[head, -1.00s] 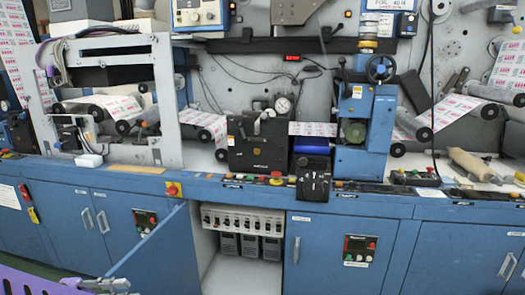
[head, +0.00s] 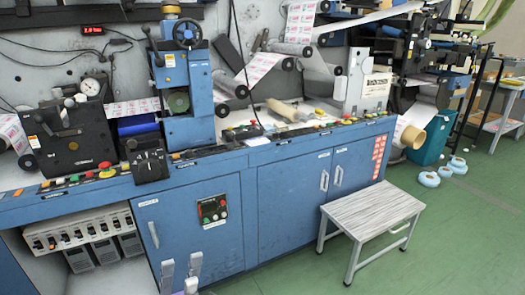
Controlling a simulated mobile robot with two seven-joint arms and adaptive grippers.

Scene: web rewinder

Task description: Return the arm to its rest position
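My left gripper (head: 181,268) shows at the bottom edge of the head view, left of centre. Its two grey fingers point up and stand apart with a gap between them, and nothing shows between them. It appears in front of the blue cabinet doors (head: 200,232) of the web rewinder, below a small control panel (head: 212,210). The rest of the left arm is out of the picture. My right gripper and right arm are not in view.
A step stool (head: 372,210) with a grey striped top stands on the green floor (head: 462,225) at the right. An open cabinet bay with a row of breakers (head: 78,230) is at the lower left. The floor right of the stool is clear.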

